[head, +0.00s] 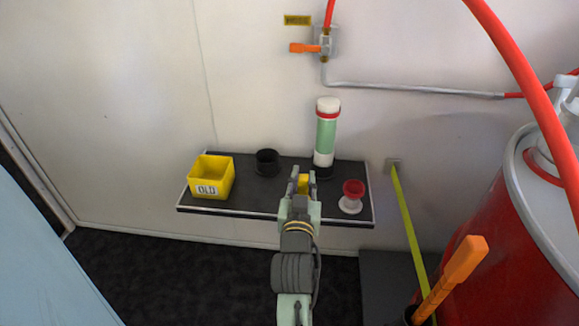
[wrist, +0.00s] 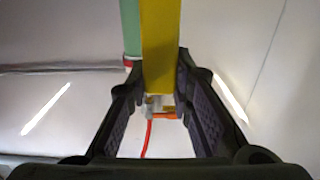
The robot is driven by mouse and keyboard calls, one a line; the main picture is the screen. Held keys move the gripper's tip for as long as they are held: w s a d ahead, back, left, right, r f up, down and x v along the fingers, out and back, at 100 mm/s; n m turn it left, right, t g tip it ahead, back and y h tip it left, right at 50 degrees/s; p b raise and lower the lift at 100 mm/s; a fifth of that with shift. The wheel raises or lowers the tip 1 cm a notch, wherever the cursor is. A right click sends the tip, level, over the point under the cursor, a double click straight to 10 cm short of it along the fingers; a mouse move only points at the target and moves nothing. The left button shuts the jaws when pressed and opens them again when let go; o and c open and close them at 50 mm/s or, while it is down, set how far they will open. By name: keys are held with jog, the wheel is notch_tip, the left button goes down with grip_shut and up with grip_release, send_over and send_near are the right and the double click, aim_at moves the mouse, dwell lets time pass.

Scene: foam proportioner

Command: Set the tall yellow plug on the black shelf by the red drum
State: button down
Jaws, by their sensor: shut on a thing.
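The tall yellow plug (head: 303,184) shows between the fingers of my gripper (head: 299,178) in the head view, mostly hidden by them. In the wrist view the plug (wrist: 160,45) is a long yellow bar between the two dark fingertips (wrist: 161,72). My gripper is shut on it. Both are over the middle of the black shelf (head: 245,203), which stands against the wall left of the red drum (head: 480,235). I cannot tell whether the plug's lower end touches the shelf.
On the shelf are a yellow box marked OLD (head: 209,178), a black cup (head: 267,162), a green and white cylinder (head: 325,135) close behind my gripper, and a red and white cup (head: 352,194) to its right. An orange-handled valve (head: 308,47) is on the wall above.

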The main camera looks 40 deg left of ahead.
jog(key=w+a+f+p, duration=0.2)
jog(key=w+a+f, duration=0.2)
jog(key=w+a, duration=0.3)
jog(key=shift+a+f, duration=0.3)
jog(key=shift+a, duration=0.95)
jog(key=shift+w, duration=0.1)
jog(key=shift+f, duration=0.2)
jog(key=c, duration=1.4)
grip_release()
jog(key=shift+c, duration=0.2)
jog(key=shift+r, duration=0.1)
